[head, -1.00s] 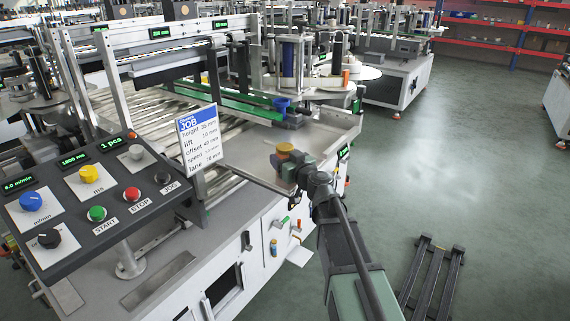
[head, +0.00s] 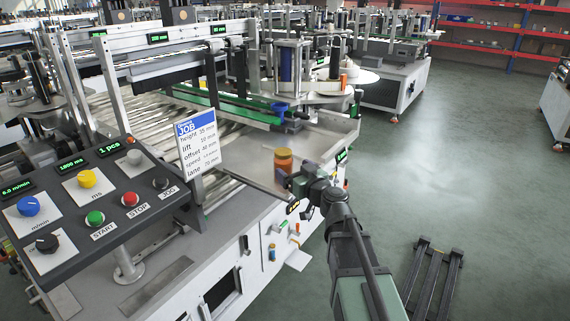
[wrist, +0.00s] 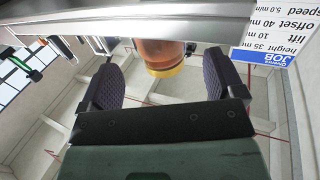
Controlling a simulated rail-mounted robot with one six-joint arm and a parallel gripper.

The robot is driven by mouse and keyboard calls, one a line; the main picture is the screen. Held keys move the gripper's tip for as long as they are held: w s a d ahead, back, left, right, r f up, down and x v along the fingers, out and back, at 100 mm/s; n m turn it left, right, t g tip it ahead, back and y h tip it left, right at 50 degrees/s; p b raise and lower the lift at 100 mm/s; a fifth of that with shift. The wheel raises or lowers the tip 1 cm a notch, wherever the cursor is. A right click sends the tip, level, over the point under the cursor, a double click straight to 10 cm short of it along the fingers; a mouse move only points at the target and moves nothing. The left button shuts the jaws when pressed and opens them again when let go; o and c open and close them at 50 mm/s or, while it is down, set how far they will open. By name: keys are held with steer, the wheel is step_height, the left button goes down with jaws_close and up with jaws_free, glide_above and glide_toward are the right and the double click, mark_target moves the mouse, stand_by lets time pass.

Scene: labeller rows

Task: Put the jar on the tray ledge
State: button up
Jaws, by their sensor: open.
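The amber jar (head: 283,161) with its yellow-orange lid stands upright on the metal tray ledge (head: 322,142), near its front edge, in the head view. My gripper (head: 288,182) is open, just in front of and below the jar at that edge. The upside-down wrist view shows the jar (wrist: 165,58) beyond the spread dark finger pads (wrist: 166,82), roughly centred between them. No finger appears to touch it. The ledge's metal edge (wrist: 60,22) crosses the top of the wrist view. The jar's base is partly hard to make out.
The job card (head: 196,145) stands left of the jar. The control panel (head: 100,195) with its buttons is at the left front. A blue part (head: 279,109) and green rail lie behind the ledge. A dark pallet-like frame (head: 430,280) lies on the floor at right.

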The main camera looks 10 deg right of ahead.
steer(key=v, duration=0.6)
stand_by(0.9)
